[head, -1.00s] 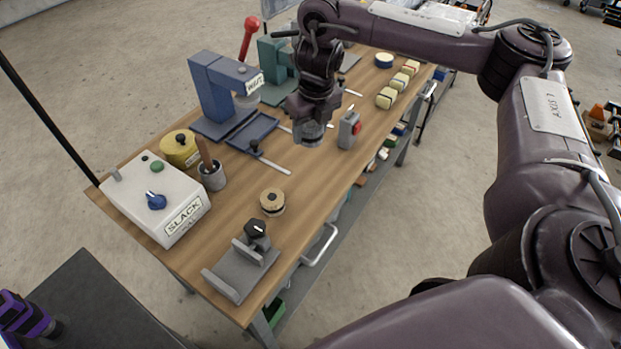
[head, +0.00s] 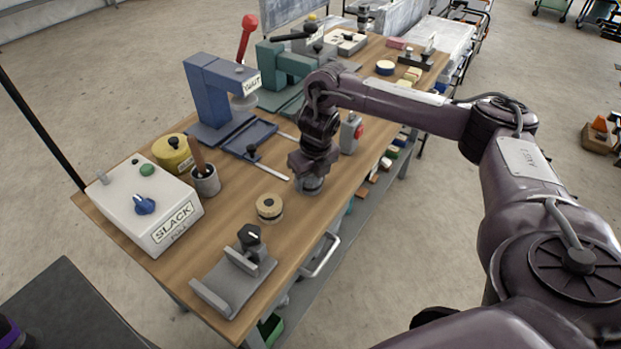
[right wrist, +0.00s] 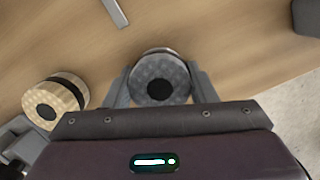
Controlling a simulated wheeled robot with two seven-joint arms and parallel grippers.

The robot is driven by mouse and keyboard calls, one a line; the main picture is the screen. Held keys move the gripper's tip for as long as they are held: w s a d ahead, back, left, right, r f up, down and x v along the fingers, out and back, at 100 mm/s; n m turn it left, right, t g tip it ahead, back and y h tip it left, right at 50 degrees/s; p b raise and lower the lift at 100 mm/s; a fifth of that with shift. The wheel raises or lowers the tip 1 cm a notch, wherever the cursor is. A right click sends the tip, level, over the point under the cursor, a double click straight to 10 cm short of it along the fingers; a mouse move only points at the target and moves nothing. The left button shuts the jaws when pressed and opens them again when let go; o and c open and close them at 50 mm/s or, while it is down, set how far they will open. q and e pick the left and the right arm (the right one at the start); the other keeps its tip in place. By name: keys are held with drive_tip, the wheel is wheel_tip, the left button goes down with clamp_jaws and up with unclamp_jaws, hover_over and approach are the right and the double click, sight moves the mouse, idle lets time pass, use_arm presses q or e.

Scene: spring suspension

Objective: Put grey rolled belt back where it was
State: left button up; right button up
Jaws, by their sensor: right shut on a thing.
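The grey rolled belt (head: 312,184) is between the fingers of my right gripper (head: 312,178), low over the front part of the wooden bench. In the right wrist view the grey roll (right wrist: 160,78) has a dark centre and sits between the two grey fingers (right wrist: 160,88). I cannot tell whether its underside touches the wood. A tan rolled belt (head: 269,206) with a dark band stands on the bench, left of and nearer than the grey one; it also shows in the right wrist view (right wrist: 55,98). My left gripper is not in view.
A grey bracket with a black knob (head: 236,279) is at the near end, beside the white SLACK box (head: 150,207). A flat metal strip (head: 272,172) lies left of my gripper. A grey switch box (head: 350,134) stands behind it. Bare wood lies around the grey roll.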

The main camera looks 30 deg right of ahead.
sight(315, 180)
drive_tip(key=shift+f, duration=0.1)
drive_tip(key=o, duration=1.1)
drive_tip(key=shift+r, duration=0.5)
wheel_tip(315, 180, up, 11)
drive_tip(key=s+p, duration=0.1)
drive_tip(key=p, duration=0.4)
drive_tip(key=shift+s+r, duration=0.15)
drive_tip(key=shift+s, duration=0.25)
